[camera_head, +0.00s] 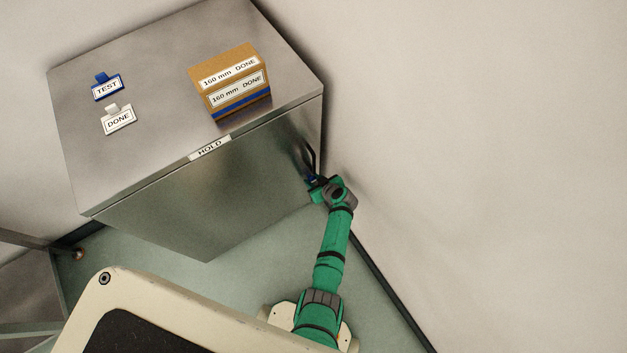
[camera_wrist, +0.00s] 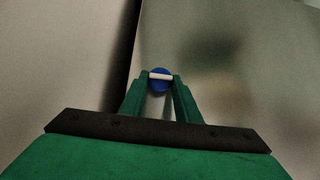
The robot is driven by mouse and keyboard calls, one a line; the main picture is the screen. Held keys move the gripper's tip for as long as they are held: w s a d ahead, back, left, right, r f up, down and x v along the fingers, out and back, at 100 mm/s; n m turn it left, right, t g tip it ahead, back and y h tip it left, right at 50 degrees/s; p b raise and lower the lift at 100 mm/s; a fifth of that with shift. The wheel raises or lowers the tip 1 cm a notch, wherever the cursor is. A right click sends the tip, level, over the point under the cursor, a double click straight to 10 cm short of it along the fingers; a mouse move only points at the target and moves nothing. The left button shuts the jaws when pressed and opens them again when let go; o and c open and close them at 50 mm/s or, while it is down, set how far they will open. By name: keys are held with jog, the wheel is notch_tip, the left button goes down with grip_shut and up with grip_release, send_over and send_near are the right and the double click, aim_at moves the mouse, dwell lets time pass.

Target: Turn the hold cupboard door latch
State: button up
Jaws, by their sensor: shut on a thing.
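The hold cupboard (camera_head: 200,215) is a grey metal box with a HOLD label (camera_head: 209,148) on its front top edge. Its door looks closed. In the wrist view the latch (camera_wrist: 161,77) is a blue disc with a white bar lying nearly level across it. My gripper (camera_wrist: 161,78) is at the latch, with a green finger on each side of it, shut on it. In the head view my gripper (camera_head: 314,181) is at the right end of the cupboard front, and the latch is mostly hidden there.
On the cupboard top stand a brown box (camera_head: 229,82) labelled 160 mm DONE, a blue TEST tag (camera_head: 107,87) and a white DONE tag (camera_head: 118,120). A pale wall (camera_head: 480,150) is close on the right. Greenish floor (camera_head: 150,260) lies in front.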

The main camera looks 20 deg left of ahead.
jog(key=shift+w+d+g+y, duration=0.15)
jog(key=shift+g+y, duration=0.15)
jog(key=o, duration=1)
jog(key=v, duration=1.1)
jog(key=shift+f, duration=0.1)
